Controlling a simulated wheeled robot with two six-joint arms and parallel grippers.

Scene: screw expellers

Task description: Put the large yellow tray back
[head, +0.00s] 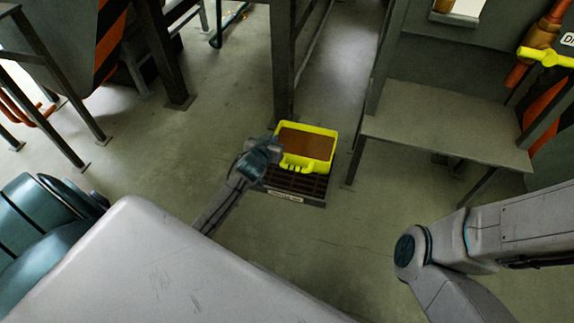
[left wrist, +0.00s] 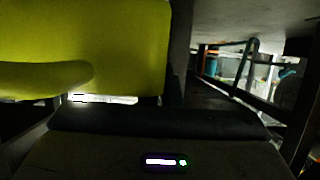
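The large yellow tray (head: 318,167) is in the middle of the head view, with brown contents inside and a handle on its near side. It appears level, at or just above a dark slatted grate (head: 312,188); I cannot tell if they touch. My left gripper (head: 271,147) is at the tray's near left corner, touching or very close. In the left wrist view the tray wall (left wrist: 105,35) fills the upper left, with a rounded yellow bar low on it. The fingers are not clear in either view. My right gripper is out of view; only its arm shows.
A grey metal platform (head: 440,122) on legs stands right of the tray. A dark upright post (head: 284,60) rises just behind it. Yellow-handled piping (head: 545,57) is at the upper right. Floor left of and in front of the grate is clear.

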